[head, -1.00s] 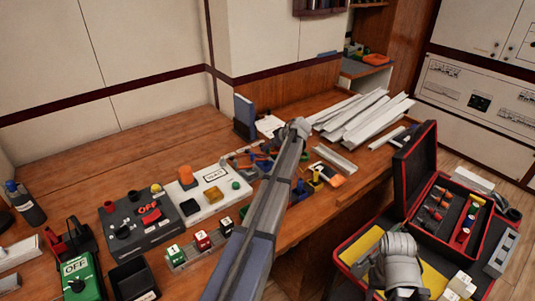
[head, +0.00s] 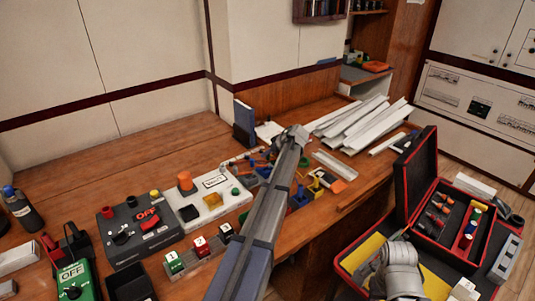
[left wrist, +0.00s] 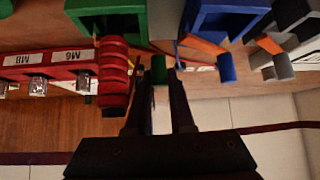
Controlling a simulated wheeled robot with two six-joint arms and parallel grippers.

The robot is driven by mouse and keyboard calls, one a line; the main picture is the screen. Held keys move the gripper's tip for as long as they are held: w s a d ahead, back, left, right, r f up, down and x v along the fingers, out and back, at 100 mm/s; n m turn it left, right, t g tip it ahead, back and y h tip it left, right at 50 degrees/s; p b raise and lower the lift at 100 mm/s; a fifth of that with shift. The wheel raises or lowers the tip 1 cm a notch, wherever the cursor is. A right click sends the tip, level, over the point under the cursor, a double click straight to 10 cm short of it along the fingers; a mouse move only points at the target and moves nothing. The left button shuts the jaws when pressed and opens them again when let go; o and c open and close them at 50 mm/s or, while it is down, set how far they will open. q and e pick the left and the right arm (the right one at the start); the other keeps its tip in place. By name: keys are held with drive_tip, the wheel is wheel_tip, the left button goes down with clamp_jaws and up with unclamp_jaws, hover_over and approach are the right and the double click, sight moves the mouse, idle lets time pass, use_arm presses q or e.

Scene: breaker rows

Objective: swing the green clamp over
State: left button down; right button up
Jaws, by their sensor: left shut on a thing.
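In the left wrist view, a green clamp has an angular body (left wrist: 118,16) at the top edge. A small green tab (left wrist: 160,72) shows between the fingertips of my left gripper (left wrist: 159,78), which is shut on it. I cannot see fully how the tab joins the body. In the head view, my left arm reaches over the bench toward a cluster of small coloured parts and hides part of it. The left fingers cannot be made out there. My right gripper is not clearly visible.
Beside the green body are a blue clamp (left wrist: 228,18), a grey clamp (left wrist: 270,58), a ribbed red part (left wrist: 113,72) and a red labelled rail (left wrist: 45,62). White trunking (head: 358,122) lies at the bench's back right. An open toolbox (head: 440,220) stands at right.

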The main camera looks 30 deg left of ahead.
use_arm(q)
drive_tip(key=shift+m+t, duration=0.3)
drive_tip(key=m, duration=0.1)
drive_tip(key=m+t, duration=0.1)
drive_tip(key=t+h, duration=0.1)
drive_tip(key=shift+w+a+m, duration=0.3)
drive_tip(key=shift+w+m, duration=0.05)
drive_tip(key=shift+m, duration=0.05)
drive_tip(key=m, duration=0.1)
drive_tip(key=w+m+t+h, duration=0.1)
drive_tip(key=shift+a+m+t, duration=0.1)
drive_tip(key=shift+m+t, duration=0.2)
drive_tip(key=m+h, duration=0.1)
drive_tip(key=w+m+t+h, duration=0.1)
drive_tip(key=m, duration=0.1)
drive_tip(key=shift+w+h, duration=0.15)
drive_tip(key=shift+h, duration=0.15)
drive_tip(key=shift+w+d+m+t+h, duration=0.15)
drive_tip(key=shift+w+m+t+h, duration=0.25)
drive_tip(key=shift+m, duration=0.35)
drive_tip(key=shift+w+d+m+t+h, duration=0.1)
drive_tip(key=shift+m+t+h, duration=0.1)
drive_tip(key=shift+m+h, duration=0.45)
drive_tip(key=c, duration=0.8)
unclamp_jaws()
